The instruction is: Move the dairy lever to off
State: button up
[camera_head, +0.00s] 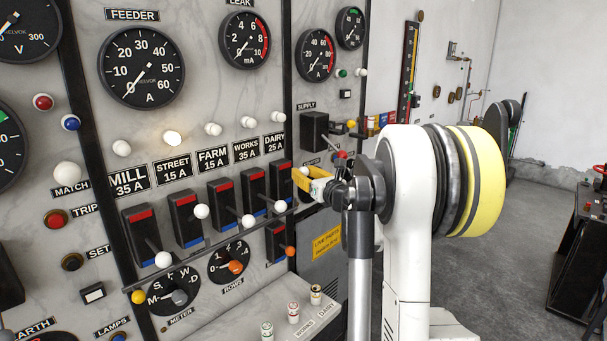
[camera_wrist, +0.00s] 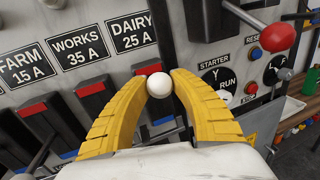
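The dairy lever's black housing (camera_head: 281,180) is the rightmost of the row under the DAIRY 25 A label, with a red band at its top. In the wrist view its white ball knob (camera_wrist: 160,85) sits between the tips of my yellow fingers, which close in on both sides and appear to touch it. My gripper (camera_head: 303,178) reaches the lever from the right in the head view, where the fingers and wrist largely hide the knob. The lever's rod is mostly hidden.
The works lever's knob (camera_head: 280,206) hangs low, just left of my gripper. The street lever's knob (camera_head: 202,211) stands higher than the mill knob (camera_head: 162,259). A red ball handle (camera_wrist: 278,37) on the starter side is close on the right. A ledge (camera_head: 240,318) juts out below.

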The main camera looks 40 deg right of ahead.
grip_shut()
jog(key=shift+s+f, duration=0.1)
jog(key=shift+f, duration=0.1)
notch_tip(320, 180, down, 6)
jog(key=s+b, duration=0.1)
jog(key=b, duration=0.4)
jog(key=shift+s+f+b, duration=0.2)
jog(key=shift+s+b, duration=0.1)
jog(key=shift+s, duration=0.05)
jog(key=shift+d, duration=0.1)
jog(key=o, duration=0.9)
grip_release()
jog(key=shift+s, duration=0.1)
